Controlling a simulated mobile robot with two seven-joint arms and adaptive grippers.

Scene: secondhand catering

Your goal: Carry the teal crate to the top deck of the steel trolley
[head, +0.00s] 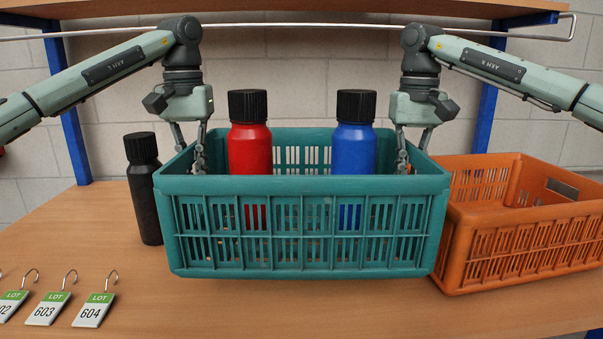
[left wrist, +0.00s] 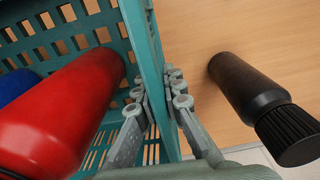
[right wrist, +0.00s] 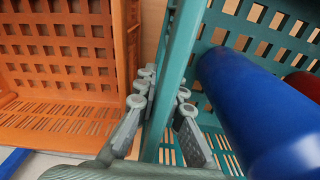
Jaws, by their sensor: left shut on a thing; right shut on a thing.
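My left gripper (head: 199,160) is shut on the crate's left end wall, one finger inside and one outside, as the left wrist view (left wrist: 162,105) shows. My right gripper (head: 402,158) is shut on the right end wall in the same way, seen in the right wrist view (right wrist: 160,105). I cannot tell whether the crate's bottom touches the board. No trolley is in view.
An orange crate (head: 540,250) stands close on the right of the teal crate. A black bottle (head: 144,190) stands close on the left. Lot tags with hooks (head: 94,308) are at the front left. Blue posts (head: 76,140) and an upper shelf (head: 300,8) frame the space.

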